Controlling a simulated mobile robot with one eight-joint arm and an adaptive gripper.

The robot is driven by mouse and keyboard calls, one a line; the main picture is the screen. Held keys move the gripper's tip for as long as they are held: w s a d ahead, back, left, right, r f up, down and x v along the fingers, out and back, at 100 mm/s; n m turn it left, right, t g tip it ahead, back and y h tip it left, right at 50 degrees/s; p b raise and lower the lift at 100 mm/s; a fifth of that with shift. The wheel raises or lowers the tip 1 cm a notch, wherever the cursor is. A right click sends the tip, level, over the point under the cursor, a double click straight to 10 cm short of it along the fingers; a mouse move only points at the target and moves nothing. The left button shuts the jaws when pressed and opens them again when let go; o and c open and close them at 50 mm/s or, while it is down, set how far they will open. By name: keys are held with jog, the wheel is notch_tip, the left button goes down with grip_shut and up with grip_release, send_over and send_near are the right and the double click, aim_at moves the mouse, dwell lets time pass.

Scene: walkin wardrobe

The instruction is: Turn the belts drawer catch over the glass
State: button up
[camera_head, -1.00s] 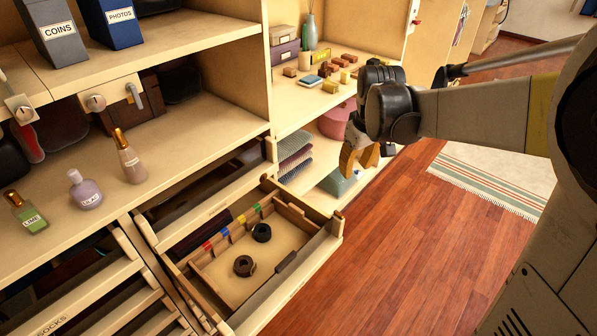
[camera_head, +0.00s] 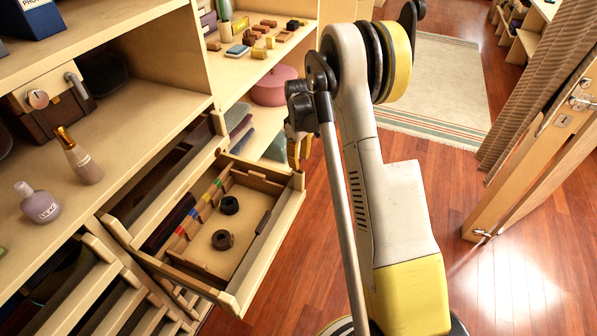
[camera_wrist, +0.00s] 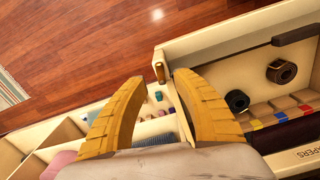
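The open belts drawer (camera_head: 253,263) holds two dark rolled belts (camera_head: 221,240) and a row of coloured tabs. A small brown catch (camera_wrist: 159,72) stands on the drawer's corner in the wrist view; in the head view my gripper and the small size make it hard to pick out. My gripper (camera_head: 299,160) hangs at the drawer's far right corner. In the wrist view its yellow fingers (camera_wrist: 161,77) are apart, with the catch showing between and beyond the tips; contact cannot be told. I cannot make out a glass pane clearly.
A dark bar (camera_head: 263,222) lies along the drawer's right inner side. Shelves with bottles (camera_head: 80,160) and small blocks stand to the left and behind. A wooden door (camera_head: 540,160) is at right.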

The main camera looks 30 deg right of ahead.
aim_at(299, 169)
notch_tip(299, 169, down, 4)
jog(key=shift+f+b, duration=0.1)
jog(key=shift+b, duration=0.5)
grip_shut()
